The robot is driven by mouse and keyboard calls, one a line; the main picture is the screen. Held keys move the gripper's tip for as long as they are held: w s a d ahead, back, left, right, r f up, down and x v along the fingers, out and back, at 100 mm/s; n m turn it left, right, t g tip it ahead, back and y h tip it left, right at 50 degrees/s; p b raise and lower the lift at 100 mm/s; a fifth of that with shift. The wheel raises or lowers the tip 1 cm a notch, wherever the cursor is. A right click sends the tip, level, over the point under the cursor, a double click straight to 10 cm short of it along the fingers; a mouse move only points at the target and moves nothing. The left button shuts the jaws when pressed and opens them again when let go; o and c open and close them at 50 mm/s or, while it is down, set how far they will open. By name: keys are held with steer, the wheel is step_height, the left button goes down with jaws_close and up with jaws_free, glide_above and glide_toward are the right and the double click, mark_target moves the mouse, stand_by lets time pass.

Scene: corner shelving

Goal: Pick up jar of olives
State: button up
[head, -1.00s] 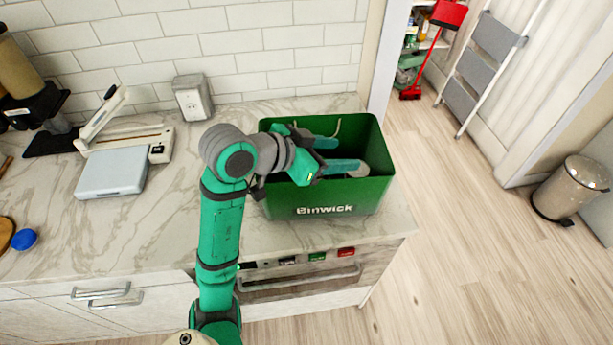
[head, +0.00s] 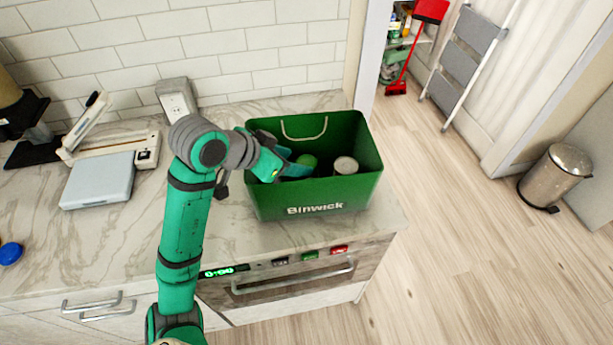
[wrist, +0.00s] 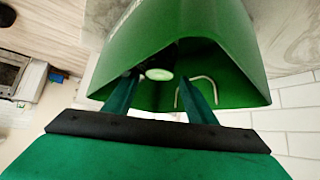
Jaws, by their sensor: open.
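A green "Binwick" box (head: 315,209) stands open on the counter. Inside are a round green-topped item (head: 307,161) and a pale-topped cylinder (head: 345,166). I cannot tell which is the jar of olives; no label is readable. My gripper (head: 290,170) reaches over the box's left rim, its fingers beside the green-topped item. In the wrist view my gripper (wrist: 162,84) has its fingers apart, pointing into the box. A round pale-green lid (wrist: 158,74) on a dark body shows between them, deeper in. Nothing is held.
The box's walls (wrist: 225,35) stand close around the fingers, and a thin handle loop (head: 304,130) hangs at its back wall. The counter's right edge is near the box.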

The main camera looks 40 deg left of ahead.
mark_target(304, 163)
steer(key=shift+x, duration=2.25)
jaws_close()
